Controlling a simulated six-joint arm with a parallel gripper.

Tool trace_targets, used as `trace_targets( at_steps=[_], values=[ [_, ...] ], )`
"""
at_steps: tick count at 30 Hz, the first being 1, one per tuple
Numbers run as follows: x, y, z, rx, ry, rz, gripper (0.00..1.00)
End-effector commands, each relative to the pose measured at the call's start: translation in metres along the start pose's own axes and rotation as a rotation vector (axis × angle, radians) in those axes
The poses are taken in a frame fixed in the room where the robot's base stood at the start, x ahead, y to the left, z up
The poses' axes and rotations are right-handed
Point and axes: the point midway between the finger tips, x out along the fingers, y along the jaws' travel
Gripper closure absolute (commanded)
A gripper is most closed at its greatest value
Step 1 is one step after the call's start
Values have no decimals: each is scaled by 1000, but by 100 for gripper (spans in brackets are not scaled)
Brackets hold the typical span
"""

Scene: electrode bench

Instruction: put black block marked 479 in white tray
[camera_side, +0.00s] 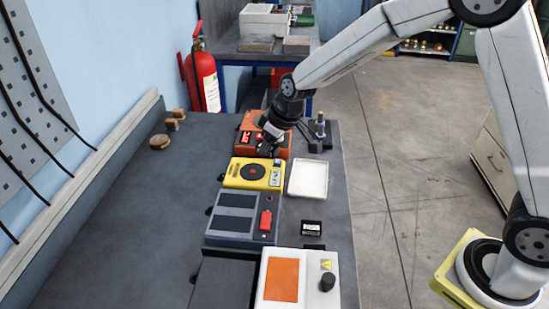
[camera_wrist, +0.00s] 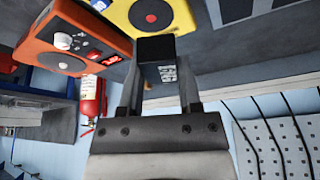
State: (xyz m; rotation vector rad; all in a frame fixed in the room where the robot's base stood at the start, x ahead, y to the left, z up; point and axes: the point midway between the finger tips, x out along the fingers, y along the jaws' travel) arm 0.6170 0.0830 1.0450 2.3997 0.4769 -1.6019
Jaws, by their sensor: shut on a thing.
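My gripper (camera_wrist: 157,92) is shut on a black block (camera_wrist: 156,50) with a small white label; the marking is too small to read. In the side view my gripper (camera_side: 268,143) is over the bench, by the orange-red device and the far edge of the yellow device. The block is hard to make out there against the dark fingers.
On the bench stand an orange-red device (camera_side: 246,139), a yellow device (camera_side: 240,174), a grey device (camera_side: 233,224) and a white device (camera_side: 318,272) with an orange panel. A dark stand (camera_side: 320,141) is beyond the tray. The bench's left side is mostly clear.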

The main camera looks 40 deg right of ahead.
Motion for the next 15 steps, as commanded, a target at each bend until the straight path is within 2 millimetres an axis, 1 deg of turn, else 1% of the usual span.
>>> trace_targets(
  at_steps=[1, 6, 15],
  values=[
    [-8, -2, 6, 0, 2, 1, 100],
    [-27, -8, 24, 0, 2, 1, 100],
    [-52, -17, 48, 0, 2, 1, 100]
  ],
)
